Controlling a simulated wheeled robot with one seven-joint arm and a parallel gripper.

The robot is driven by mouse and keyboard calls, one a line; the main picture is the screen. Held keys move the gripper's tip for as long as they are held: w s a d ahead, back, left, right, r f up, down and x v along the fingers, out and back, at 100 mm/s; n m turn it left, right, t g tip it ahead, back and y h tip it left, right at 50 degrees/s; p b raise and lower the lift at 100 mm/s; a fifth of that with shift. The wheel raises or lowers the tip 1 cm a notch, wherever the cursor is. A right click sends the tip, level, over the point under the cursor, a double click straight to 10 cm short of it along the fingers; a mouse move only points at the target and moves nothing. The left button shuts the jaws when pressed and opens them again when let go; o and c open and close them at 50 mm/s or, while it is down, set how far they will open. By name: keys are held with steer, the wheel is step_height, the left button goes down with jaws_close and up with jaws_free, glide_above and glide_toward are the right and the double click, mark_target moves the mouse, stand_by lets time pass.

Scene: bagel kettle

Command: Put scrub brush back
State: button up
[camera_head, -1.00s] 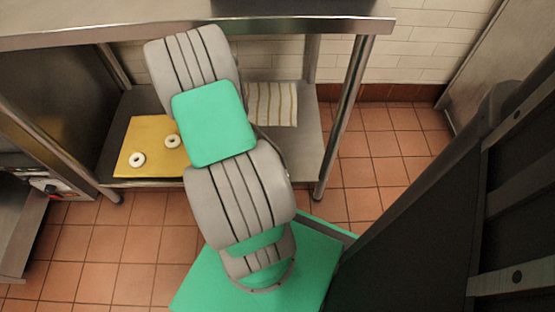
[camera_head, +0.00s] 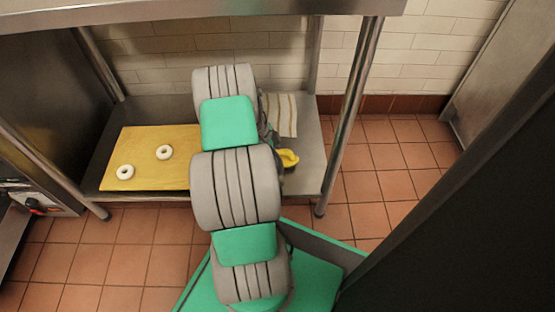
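A small yellow object with a dark part beneath it (camera_head: 288,158) shows just right of my arm, over the lower metal shelf. It may be the scrub brush, but too little of it is visible to be sure. My arm reaches down and forward over the shelf, and its links hide most of what is around its end. A small dark piece beside the arm, near the yellow object, may be part of my gripper. The fingers cannot be made out. I cannot tell whether the yellow object is held or resting on the shelf.
The lower metal shelf (camera_head: 305,180) holds a yellow board (camera_head: 140,175) with two white rings (camera_head: 125,172) at left and a striped cloth (camera_head: 281,112) at the back. A table leg (camera_head: 350,110) stands at right. Tiled floor beyond it is open.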

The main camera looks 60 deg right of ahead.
steer(key=o, duration=1.3)
steer(key=p+v, duration=0.5)
steer(key=v, duration=0.6)
steer(key=shift+r+p, duration=0.35)
steer(key=shift+w+a+r, duration=0.15)
steer(key=shift+w+r, duration=0.1)
steer(key=shift+r, duration=0.05)
steer(key=w+a+r+n+t, duration=0.2)
steer(key=w+a+r+n, duration=0.5)
steer(key=a, duration=0.2)
steer(key=w+a+r+n+t, duration=0.2)
steer(key=w+a+r+n, duration=0.45)
steer(key=a, duration=0.35)
steer(key=s+a+r+n, duration=0.2)
steer(key=a+n, duration=0.3)
steer(key=a, duration=0.2)
steer(key=s+a+r+n+t+y, duration=0.1)
steer(key=s+a+r+n, duration=0.1)
steer(key=a+n, duration=0.4)
steer(key=s+a+r+n+t+y, duration=0.1)
steer(key=s+a+r+n, duration=0.1)
steer(key=a+n, duration=0.4)
steer(key=shift+s+a+r, duration=0.1)
steer(key=shift+s+a, duration=0.05)
steer(key=shift+a, duration=1.7)
